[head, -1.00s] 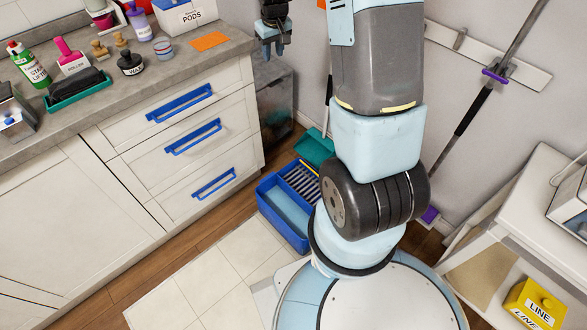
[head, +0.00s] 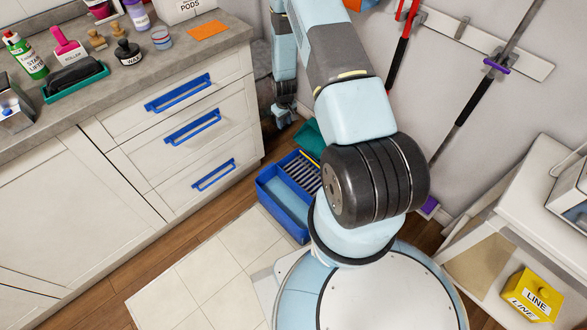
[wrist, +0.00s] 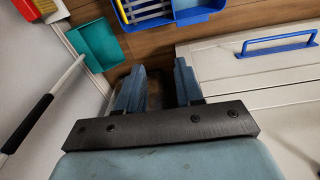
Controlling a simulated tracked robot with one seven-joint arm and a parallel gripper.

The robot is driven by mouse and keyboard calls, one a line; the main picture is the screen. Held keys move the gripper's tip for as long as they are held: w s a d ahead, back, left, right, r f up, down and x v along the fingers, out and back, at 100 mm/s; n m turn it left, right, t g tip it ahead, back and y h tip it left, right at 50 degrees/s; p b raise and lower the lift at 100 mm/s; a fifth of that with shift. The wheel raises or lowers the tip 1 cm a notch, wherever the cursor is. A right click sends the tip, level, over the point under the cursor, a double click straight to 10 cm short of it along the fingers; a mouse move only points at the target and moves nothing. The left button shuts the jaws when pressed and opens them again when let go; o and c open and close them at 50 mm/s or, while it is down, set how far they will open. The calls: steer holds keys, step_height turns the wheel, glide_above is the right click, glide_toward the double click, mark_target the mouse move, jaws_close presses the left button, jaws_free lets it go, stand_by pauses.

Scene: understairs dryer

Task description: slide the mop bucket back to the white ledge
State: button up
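The blue mop bucket (head: 270,190) stands upright on the wood floor, right of the drawer unit, with a striped wringer grid at its far end. My arm hides part of its right side. In the wrist view, part of the bucket (wrist: 197,16) shows at the top edge. My gripper (head: 283,115) hangs beyond the bucket, near the wall, apart from it. In the wrist view, my gripper (wrist: 158,78) is open, with nothing between its fingers. A white-tiled patch (head: 215,270) lies before the bucket; I cannot tell whether it is the white ledge.
A teal dustpan (wrist: 97,44) lies behind the bucket, close to my gripper. White drawers with blue handles (head: 193,127) stand left. A white wall rail (head: 470,45) holds long-handled tools. A white shelf unit (head: 510,195) with a yellow box (head: 532,296) stands right.

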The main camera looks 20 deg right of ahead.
steer(key=g, duration=0.1)
glide_above(301, 196)
steer(key=w+a, duration=0.2)
steer(key=w, duration=0.3)
step_height(301, 196, down, 21)
steer(key=shift+w+d+n, duration=0.15)
steer(key=shift+d+n, duration=0.1)
steer(key=shift+n, duration=0.05)
step_height(301, 196, down, 14)
steer(key=shift+r, duration=0.15)
steer(key=shift+c, duration=0.2)
jaws_close()
stand_by(0.4)
